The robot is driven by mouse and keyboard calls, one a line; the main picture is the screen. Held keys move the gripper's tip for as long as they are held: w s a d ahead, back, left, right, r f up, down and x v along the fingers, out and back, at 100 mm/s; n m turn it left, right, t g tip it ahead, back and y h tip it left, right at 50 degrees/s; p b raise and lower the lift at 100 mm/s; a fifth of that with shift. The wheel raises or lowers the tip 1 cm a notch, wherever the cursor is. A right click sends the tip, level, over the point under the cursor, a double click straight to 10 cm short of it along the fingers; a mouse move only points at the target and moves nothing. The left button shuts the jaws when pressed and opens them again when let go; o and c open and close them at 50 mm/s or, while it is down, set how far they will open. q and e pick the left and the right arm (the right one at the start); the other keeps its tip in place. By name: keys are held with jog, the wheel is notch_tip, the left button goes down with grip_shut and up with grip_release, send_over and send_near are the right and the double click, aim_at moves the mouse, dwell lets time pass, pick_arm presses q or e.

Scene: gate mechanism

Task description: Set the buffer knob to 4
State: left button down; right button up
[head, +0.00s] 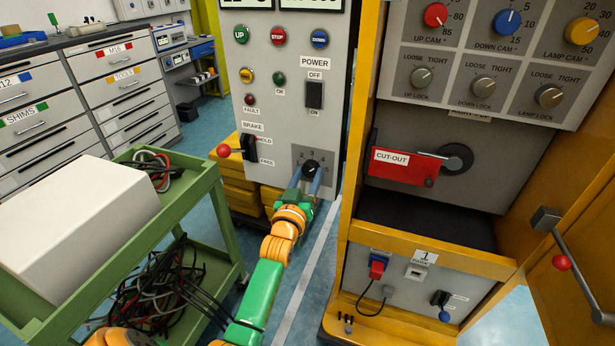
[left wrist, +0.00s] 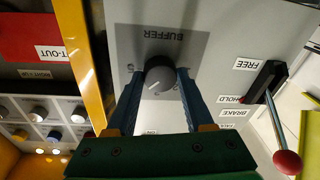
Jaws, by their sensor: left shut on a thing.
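The buffer knob (head: 311,166) is a dark round knob on a grey plate low on the grey control cabinet. In the left wrist view the knob (left wrist: 159,74) appears under the upside-down BUFFER label, with a pale pointer mark on its face. Digits 2 and 3 are readable around it in the head view; the number its pointer meets cannot be read. My left gripper (head: 308,178) reaches it from below. Its two blue fingers (left wrist: 158,90) lie on both sides of the knob and are shut on it. My right gripper is not in view.
Above the knob are the red-balled brake lever (head: 224,150) and the power switch (head: 314,95). A yellow-framed cabinet with a red CUT-OUT handle (head: 405,164) stands to the right. A green cart (head: 205,205) with a white box and cables stands to the left.

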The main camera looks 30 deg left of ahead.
pick_arm(q)
jog(key=shift+c, duration=1.4)
grip_release()
jog(key=shift+w, duration=0.1)
jog(key=v, duration=0.7)
jog(key=shift+f, duration=0.1)
